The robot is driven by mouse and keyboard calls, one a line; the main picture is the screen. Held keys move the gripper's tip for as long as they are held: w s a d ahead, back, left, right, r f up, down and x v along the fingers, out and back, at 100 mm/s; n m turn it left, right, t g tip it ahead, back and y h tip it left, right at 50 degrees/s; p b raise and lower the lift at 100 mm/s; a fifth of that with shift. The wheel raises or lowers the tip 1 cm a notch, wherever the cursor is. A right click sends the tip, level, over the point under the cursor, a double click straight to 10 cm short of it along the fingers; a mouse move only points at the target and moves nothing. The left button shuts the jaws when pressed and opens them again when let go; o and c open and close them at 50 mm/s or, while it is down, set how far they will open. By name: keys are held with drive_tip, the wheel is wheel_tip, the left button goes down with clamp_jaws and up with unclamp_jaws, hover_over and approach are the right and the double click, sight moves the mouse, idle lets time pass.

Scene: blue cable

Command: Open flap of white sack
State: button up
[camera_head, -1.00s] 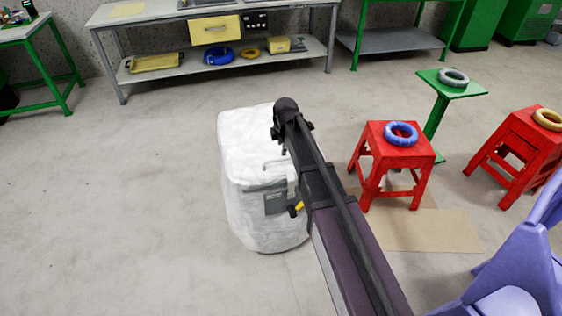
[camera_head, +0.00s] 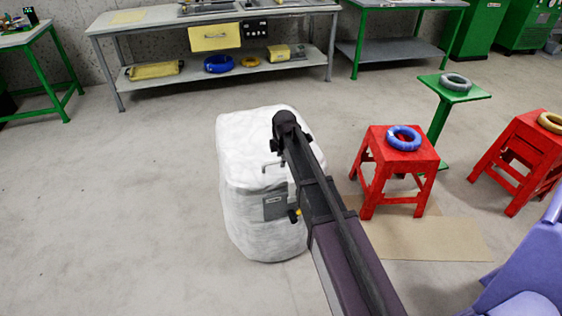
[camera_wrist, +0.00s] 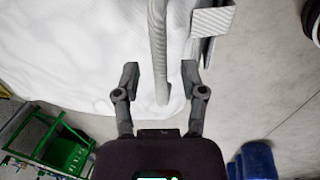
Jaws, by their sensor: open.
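The white sack (camera_head: 240,165) stands upright on the floor, left of my arm in the head view. Its top looks closed. A thin pale handle-like piece (camera_head: 272,166) sticks out near its front top edge, above a grey patch (camera_head: 275,206). My arm hides part of the sack's right side. In the wrist view, the sack (camera_wrist: 75,50) fills the upper left. My gripper (camera_wrist: 160,78) is open, one finger on each side of a pale upright strip (camera_wrist: 158,40). I cannot tell whether either finger touches it. The gripper is not clear in the head view.
A red stool (camera_head: 400,165) with a blue ring (camera_head: 404,138) stands right of my arm. A green stand (camera_head: 453,92) and another red stool (camera_head: 520,155) are farther right. A workbench (camera_head: 160,25) runs along the back. Floor left of the sack is clear.

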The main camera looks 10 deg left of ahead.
idle(0.3)
clamp_jaws()
drive_tip(key=shift+d, duration=0.1)
